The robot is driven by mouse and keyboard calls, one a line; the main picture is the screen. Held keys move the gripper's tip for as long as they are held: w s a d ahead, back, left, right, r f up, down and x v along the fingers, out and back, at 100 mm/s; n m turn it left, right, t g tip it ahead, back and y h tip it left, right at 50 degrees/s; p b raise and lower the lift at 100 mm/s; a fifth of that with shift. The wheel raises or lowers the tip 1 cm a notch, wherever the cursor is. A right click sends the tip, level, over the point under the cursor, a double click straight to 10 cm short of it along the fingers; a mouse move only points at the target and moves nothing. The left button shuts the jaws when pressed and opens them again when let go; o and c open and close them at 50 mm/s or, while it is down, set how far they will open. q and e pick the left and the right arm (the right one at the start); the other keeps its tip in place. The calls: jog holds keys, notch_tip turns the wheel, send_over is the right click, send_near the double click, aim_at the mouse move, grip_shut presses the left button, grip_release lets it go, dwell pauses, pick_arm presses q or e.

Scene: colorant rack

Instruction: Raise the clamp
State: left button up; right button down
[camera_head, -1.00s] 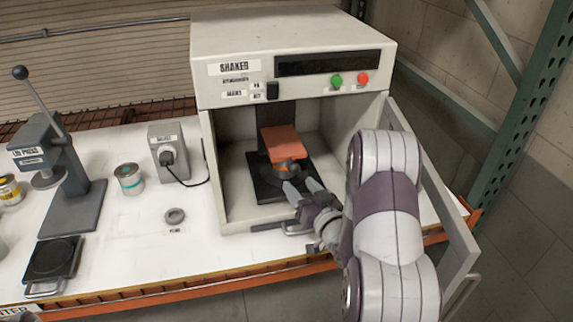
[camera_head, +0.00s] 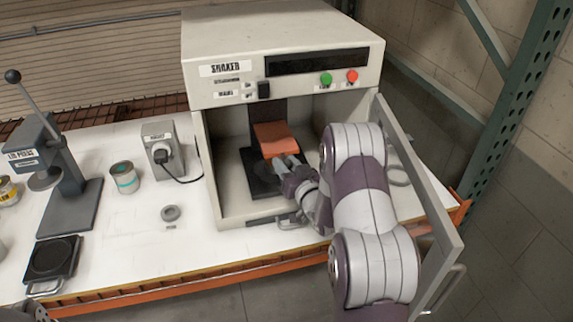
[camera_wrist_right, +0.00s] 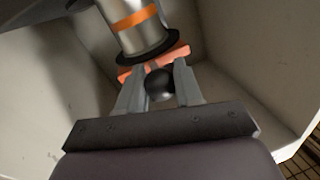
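The shaker (camera_head: 285,60) is a beige cabinet with its door (camera_head: 425,185) open at the right. Inside is the clamp, with an orange plate (camera_head: 275,139) on a dark upright. My right gripper (camera_head: 286,160) reaches into the chamber just in front of the plate. In the right wrist view its fingers (camera_wrist_right: 159,83) stand on both sides of a black ball knob (camera_wrist_right: 160,85), with the orange plate (camera_wrist_right: 183,51) beyond. Whether they grip the knob is not clear. A metal can with an orange band (camera_wrist_right: 132,20) shows there, against the plate.
Green (camera_head: 327,79) and red (camera_head: 352,76) buttons sit on the shaker's front. The open door is close to my right arm.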

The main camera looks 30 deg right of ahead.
notch_tip(320, 180, up, 7)
jog(key=p, duration=0.3)
jog(key=shift+r, duration=0.1)
jog(key=shift+w+d+r, duration=0.1)
jog(key=shift+r, duration=0.35)
jog(key=c, duration=0.8)
grip_release()
jog(key=shift+f, duration=0.1)
